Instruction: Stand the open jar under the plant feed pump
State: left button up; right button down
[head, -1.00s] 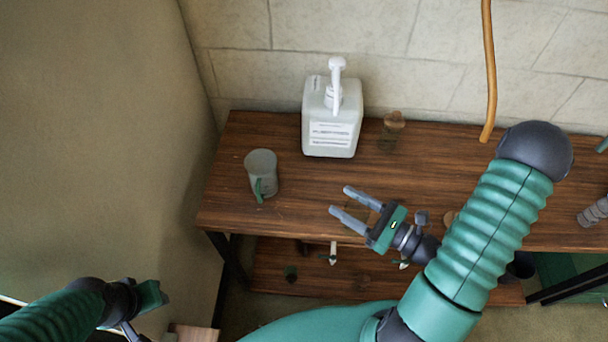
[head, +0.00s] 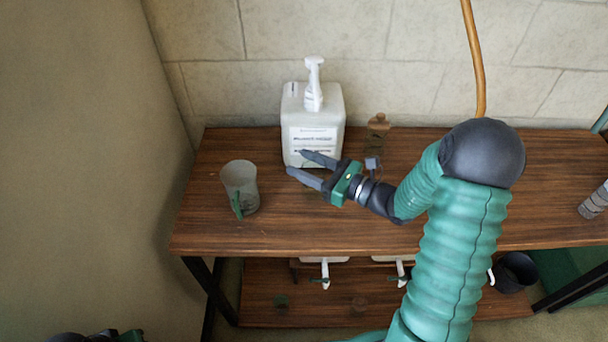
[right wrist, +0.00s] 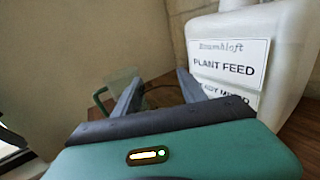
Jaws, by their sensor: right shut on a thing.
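The plant feed pump (head: 313,105) is a white jug with a white pump head, at the back of the bench by the wall. Its label reads PLANT FEED in the right wrist view (right wrist: 224,66). My right gripper (head: 304,162) is in front of the jug's lower part, its fingers pointing left. It is shut on a clear, faint thing, seemingly the open jar (right wrist: 163,93), whose curved rim shows between the fingers in the right wrist view. The jar's outline is hard to see in the head view. My left gripper (head: 122,336) is mostly cut off at the bottom left.
A clear grey mug with a green handle (head: 240,186) stands left of the jug. A brownish jar with a stopper (head: 377,130) stands right of it. An orange hose (head: 475,65) hangs at right. White spouts (head: 325,272) show under the bench.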

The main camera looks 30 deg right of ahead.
jog(key=f, duration=0.1)
jog(key=f+b, duration=0.1)
jog(key=f, duration=0.1)
jog(key=shift+w+d+f, duration=0.25)
jog(key=shift+d+f, duration=0.05)
jog(key=shift+f, duration=0.1)
jog(key=shift+a+r, duration=0.1)
jog(key=shift+a, duration=0.05)
jog(key=c, duration=0.6)
grip_release()
jog(key=shift+c, duration=0.2)
jog(key=shift+s, duration=0.15)
jog(key=p+v, duration=0.1)
jog(key=v, duration=0.9)
jog(key=shift+s+d, duration=0.25)
jog(key=shift+s, duration=0.05)
jog(key=shift+s+d, duration=0.2)
jog(key=shift+s, duration=0.3)
